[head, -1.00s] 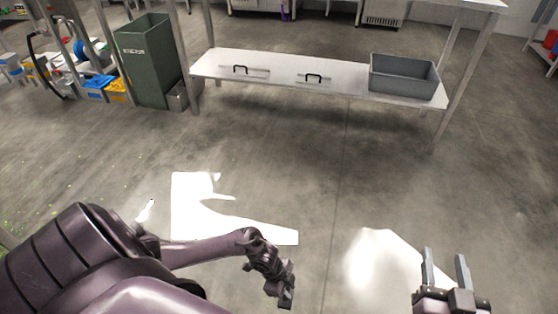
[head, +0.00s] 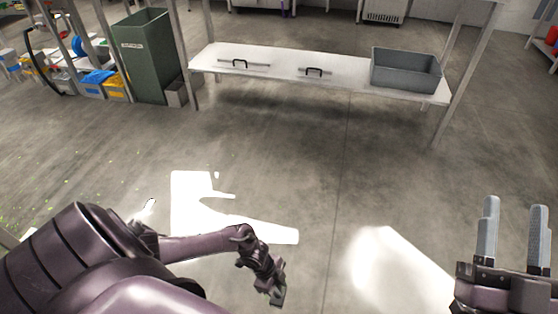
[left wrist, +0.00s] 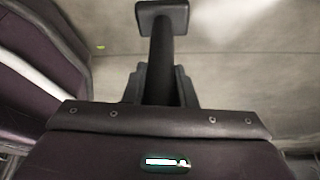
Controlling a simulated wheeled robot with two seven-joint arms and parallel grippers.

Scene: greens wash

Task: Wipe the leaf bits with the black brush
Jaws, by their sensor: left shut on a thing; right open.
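Small green leaf bits (head: 42,190) lie scattered on the grey floor at the left of the head view. One yellow-green bit (left wrist: 100,47) shows on the floor in the left wrist view. My left gripper (head: 275,296) is low in the middle of the head view, pointing down. In the left wrist view its fingers are shut on the black brush (left wrist: 162,50), a dark handle with a wider block at its far end. The bristles cannot be made out. My right gripper (head: 514,205) is open and empty at the lower right, its fingers pointing up.
A low white shelf (head: 345,78) spans the back, bearing two black-handled tools (head: 243,64) and a grey bin (head: 405,72). A tall green bin (head: 143,60) stands left of it. Blue and yellow containers (head: 98,79) stand farther left. The middle floor is clear, with bright light patches.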

